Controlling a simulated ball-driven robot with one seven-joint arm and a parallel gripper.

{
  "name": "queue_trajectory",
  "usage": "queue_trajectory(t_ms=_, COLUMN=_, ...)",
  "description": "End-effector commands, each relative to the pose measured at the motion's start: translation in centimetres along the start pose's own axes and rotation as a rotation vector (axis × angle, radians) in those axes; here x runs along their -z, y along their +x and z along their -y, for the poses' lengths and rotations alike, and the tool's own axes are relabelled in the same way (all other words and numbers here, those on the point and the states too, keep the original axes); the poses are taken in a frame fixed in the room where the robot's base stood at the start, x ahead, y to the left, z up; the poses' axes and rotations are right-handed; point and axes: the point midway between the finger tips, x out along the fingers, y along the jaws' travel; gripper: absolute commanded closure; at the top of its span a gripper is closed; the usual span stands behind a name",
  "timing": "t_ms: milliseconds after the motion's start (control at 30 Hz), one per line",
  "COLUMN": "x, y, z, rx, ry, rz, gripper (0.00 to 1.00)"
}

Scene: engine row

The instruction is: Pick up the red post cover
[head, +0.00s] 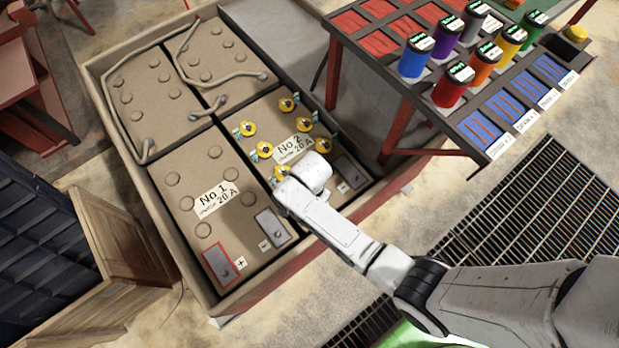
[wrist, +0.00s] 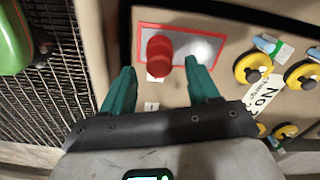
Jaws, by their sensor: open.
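The red post cover (wrist: 158,56) is a short red cylinder in the wrist view. It sits on a silver terminal plate with a red border (wrist: 186,30) on the No 2 battery. My gripper (wrist: 158,72) is open, its teal fingers on either side of the cover's near side in the picture. I cannot tell whether the fingers touch it or how deep they reach. In the head view, my white arm end covers this corner of the No 2 battery (head: 270,116), hiding the cover and the fingers.
Several yellow-ringed caps (wrist: 254,69) stand close on the right in the wrist view. The No 1 battery (head: 190,170) lies left in the same crate (head: 140,200). A rack with coloured cans (head: 450,85) stands at the upper right. Floor grating (head: 530,210) lies right.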

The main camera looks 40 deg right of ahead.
Motion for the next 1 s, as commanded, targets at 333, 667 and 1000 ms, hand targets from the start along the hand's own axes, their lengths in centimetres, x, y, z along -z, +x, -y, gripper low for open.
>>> queue_trajectory(t_ms=333, x=0.0, y=2.4, z=0.1, rx=0.002, ry=0.0, rz=0.0, gripper=0.4)
queue_trajectory(t_ms=667, x=0.0, y=2.4, z=0.1, rx=0.001, ry=0.0, rz=0.0, gripper=0.6)
queue_trajectory(t_ms=1000, x=0.0, y=2.4, z=0.1, rx=0.001, ry=0.0, rz=0.0, gripper=0.92)
